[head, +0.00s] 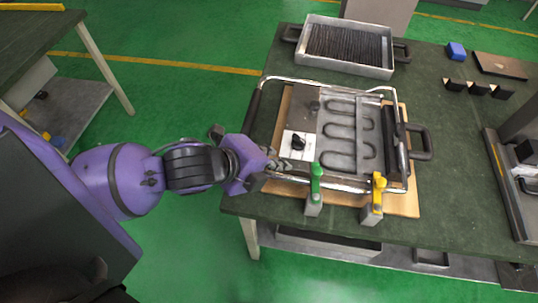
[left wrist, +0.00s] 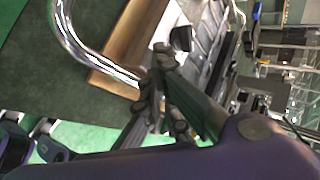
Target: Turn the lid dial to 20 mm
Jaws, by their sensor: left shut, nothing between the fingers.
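The black dial (head: 298,142) sits on a small white plate (head: 290,148) at the front left of the heating element unit (head: 308,120). The dial's marks are too small to read. My left gripper (head: 288,165) reaches in from the left, just in front of the white plate. It is shut and empty, and appears apart from the dial. In the left wrist view the left gripper's closed dark fingers (left wrist: 165,88) are near the middle, below a small dark part (left wrist: 181,38) with white beside it, possibly the dial. My right gripper is not in view.
The unit, with chrome rails, lies on a wooden board (head: 402,205) on a dark green table (head: 455,215). A green clamp (head: 315,185) and a yellow clamp (head: 377,195) stand at its front edge. A metal tray (head: 345,50) is behind; a blue block (head: 456,51) is back right.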

